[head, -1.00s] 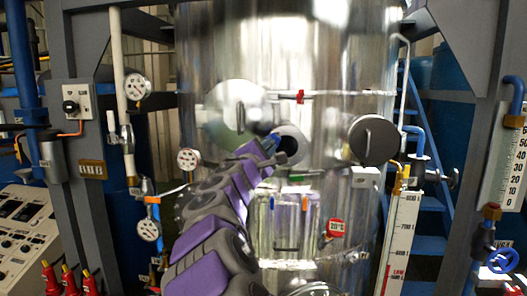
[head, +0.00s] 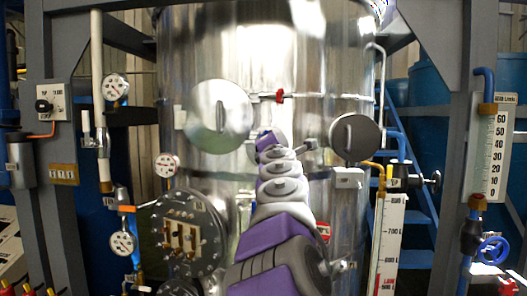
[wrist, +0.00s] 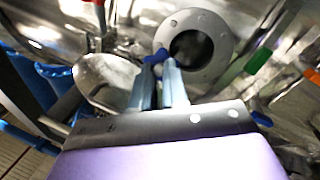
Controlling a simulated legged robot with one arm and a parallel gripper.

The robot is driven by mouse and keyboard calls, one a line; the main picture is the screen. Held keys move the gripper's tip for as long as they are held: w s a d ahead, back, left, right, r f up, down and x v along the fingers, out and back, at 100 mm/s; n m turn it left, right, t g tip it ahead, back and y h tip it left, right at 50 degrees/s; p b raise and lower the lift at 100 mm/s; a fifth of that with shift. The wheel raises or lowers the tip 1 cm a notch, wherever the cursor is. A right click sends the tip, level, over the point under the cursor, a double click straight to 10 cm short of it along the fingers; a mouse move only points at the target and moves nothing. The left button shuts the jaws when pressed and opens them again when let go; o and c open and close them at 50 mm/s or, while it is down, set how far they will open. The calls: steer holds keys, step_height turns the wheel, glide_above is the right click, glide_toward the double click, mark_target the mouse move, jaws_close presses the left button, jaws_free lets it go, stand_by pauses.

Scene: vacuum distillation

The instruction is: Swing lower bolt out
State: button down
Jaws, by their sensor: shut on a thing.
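My gripper (wrist: 161,68) has its two pale blue fingers closed on a small dark-blue piece (wrist: 157,58) beside a round flanged port (wrist: 217,42) in the wrist view. I take this piece to be the bolt, but its shape is mostly hidden by the fingers. The port has a dark centre. In the head view my gripper (head: 267,138) reaches up to the steel vessel (head: 315,60), between two round covers, and hides the port. Whether the bolt stands straight or swung out cannot be told.
A left round cover (head: 220,115) and a right round cover (head: 354,137) flank my arm. A red clamp (head: 279,96) sits above. A large bolted flange (head: 185,240) is at lower left. Gauges and pipes line the sides; green (wrist: 258,58) and orange (wrist: 311,75) handles are nearby.

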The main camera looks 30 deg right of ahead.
steer(key=d+n+t+y+p, duration=0.2)
steer(key=d+n+y, duration=0.3)
steer(key=y, duration=0.3)
steer(key=shift+w+d+r+y+p, duration=0.15)
steer(key=shift+d+r+y+p, duration=0.15)
steer(key=shift+d, duration=0.25)
steer(key=shift+f, duration=0.1)
steer(key=c, duration=1.1)
jaws_free()
steer(key=shift+d+f, duration=0.1)
steer(key=shift+c, duration=0.2)
steer(key=shift+w+f, duration=0.1)
steer(key=b+v, duration=0.2)
steer(key=v, duration=1.5)
steer(key=shift+d+b, duration=0.2)
steer(key=shift+b, duration=0.2)
